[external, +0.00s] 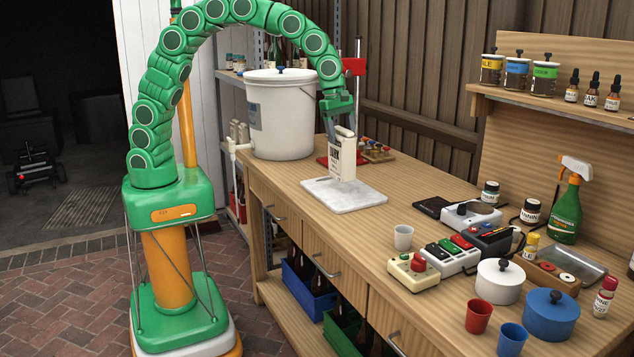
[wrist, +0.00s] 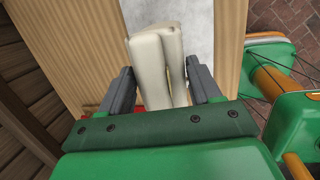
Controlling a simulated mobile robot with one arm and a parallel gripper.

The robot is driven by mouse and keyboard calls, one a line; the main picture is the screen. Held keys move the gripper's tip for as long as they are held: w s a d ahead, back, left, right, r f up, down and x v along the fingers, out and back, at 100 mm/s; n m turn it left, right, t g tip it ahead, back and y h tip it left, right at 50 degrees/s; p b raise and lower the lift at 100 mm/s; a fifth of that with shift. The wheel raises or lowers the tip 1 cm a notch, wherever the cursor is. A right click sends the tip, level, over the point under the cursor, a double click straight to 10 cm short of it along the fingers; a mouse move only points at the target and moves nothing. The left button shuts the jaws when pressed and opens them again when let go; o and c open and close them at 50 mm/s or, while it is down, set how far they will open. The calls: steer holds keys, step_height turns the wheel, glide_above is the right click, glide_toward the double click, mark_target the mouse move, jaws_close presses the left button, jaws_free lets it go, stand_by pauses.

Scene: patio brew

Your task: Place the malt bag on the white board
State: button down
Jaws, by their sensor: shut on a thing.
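The malt bag (external: 342,160) is a cream upright bag with a dark label. My gripper (external: 344,133) is shut on its upper part from above. In the wrist view the malt bag (wrist: 160,62) sits between the two dark fingers of my gripper (wrist: 158,88). The white board (external: 345,194) is a pale slab on the wooden bench. The bag is over the back part of the board; whether its base touches the board cannot be told. The board (wrist: 190,25) also shows behind the bag in the wrist view.
A large white bucket (external: 281,115) stands left of the board. A red-based stand (external: 357,68) and a rack of small bottles (external: 376,151) are behind it. A white cup (external: 403,237), switch boxes (external: 450,254) and pots (external: 500,280) fill the right side. The board's front part is clear.

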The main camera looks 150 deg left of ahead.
mark_target(343, 142)
steer(key=shift+w+a+f, duration=0.25)
steer(key=shift+f, duration=1.6)
steer(key=shift+c, duration=1)
jaws_free()
